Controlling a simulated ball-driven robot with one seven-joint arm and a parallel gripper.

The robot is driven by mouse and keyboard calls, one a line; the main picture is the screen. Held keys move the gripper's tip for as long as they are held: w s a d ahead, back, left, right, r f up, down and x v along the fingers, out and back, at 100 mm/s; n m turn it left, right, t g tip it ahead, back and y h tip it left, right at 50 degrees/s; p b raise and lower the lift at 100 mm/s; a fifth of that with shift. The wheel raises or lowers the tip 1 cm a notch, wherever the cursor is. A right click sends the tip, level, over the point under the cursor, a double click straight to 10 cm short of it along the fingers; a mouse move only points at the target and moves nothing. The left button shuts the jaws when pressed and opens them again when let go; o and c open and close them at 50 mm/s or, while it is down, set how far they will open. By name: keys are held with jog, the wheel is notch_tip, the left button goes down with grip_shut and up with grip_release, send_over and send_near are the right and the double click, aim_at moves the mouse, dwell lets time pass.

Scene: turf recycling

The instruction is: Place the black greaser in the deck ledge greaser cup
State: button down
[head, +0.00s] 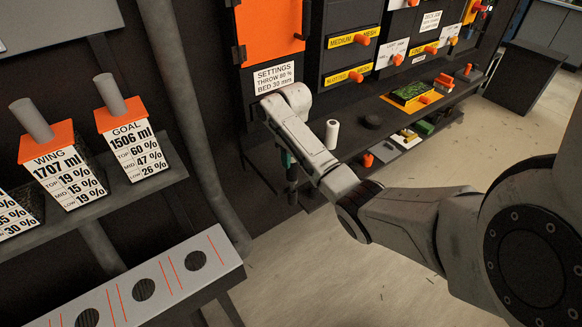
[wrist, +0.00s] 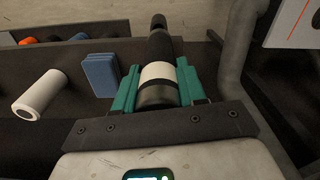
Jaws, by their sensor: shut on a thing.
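My gripper (head: 287,160) has teal fingers and hangs in front of the machine, at the left end of the dark ledge (head: 318,167). In the wrist view my gripper (wrist: 157,88) is shut on a black greaser (wrist: 159,45), a dark cylinder with a white band and a narrower black tip pointing away from the palm. In the head view the greaser (head: 292,190) hangs below the fingers, mostly dark against the machine. A low dark round thing (head: 372,122) stands on the ledge; I cannot tell whether it is the greaser cup.
Orange, green and yellow items lie farther right. A grey pipe (head: 190,110) and a tray with round holes (head: 240,262) are at left. Open floor lies right.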

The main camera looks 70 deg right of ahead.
aim_at(293, 166)
jog(key=shift+s+f, duration=0.1)
jog(key=shift+f, duration=1.85)
jog(key=c, duration=0.6)
grip_release()
jog(key=shift+c, duration=0.2)
jog(key=r, duration=1.2)
jog(key=shift+s+a+r+p, duration=0.1)
jog(key=shift+s+a+p, duration=0.1)
jog(key=shift+p, duration=0.1)
